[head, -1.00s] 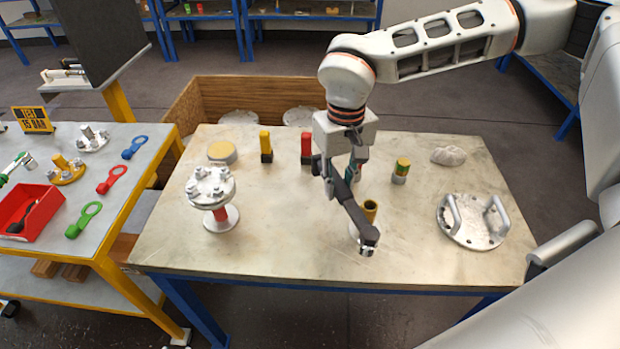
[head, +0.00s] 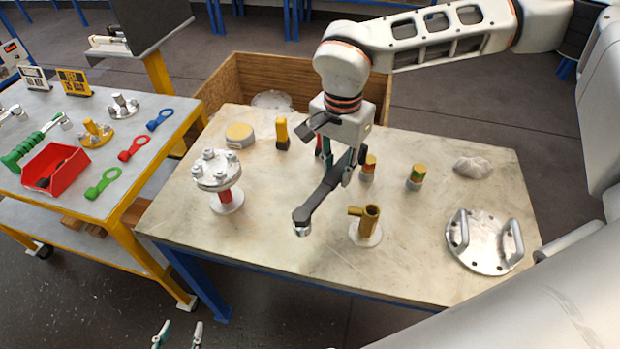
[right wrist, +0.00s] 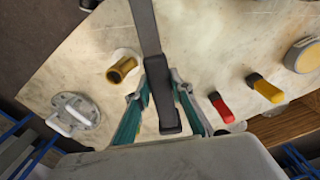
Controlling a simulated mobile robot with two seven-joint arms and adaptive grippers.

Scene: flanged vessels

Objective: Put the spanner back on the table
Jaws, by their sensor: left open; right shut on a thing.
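The spanner (head: 322,196) is a long dark grey tool with a silver-tipped head. My right gripper (head: 335,168) is shut on it near its far end, above the middle of the worktable (head: 270,245). Its head points toward the front left, between the flanged vessel and the brass pipe piece. In the right wrist view the spanner (right wrist: 146,30) runs from the top edge down between the fingers of the right gripper (right wrist: 162,95). I cannot tell how high it is above the table. My left gripper (head: 178,335) is open and empty at the bottom edge, in front of the table.
A flanged vessel (head: 216,170) stands left, a brass pipe piece (head: 369,220) near the middle, and a handled flange lid (head: 484,240) at right. Yellow-topped pieces and a pale lump (head: 473,166) stand behind. The table's front left is bare. A side table (head: 110,200) holds tools and a red bin (head: 72,172).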

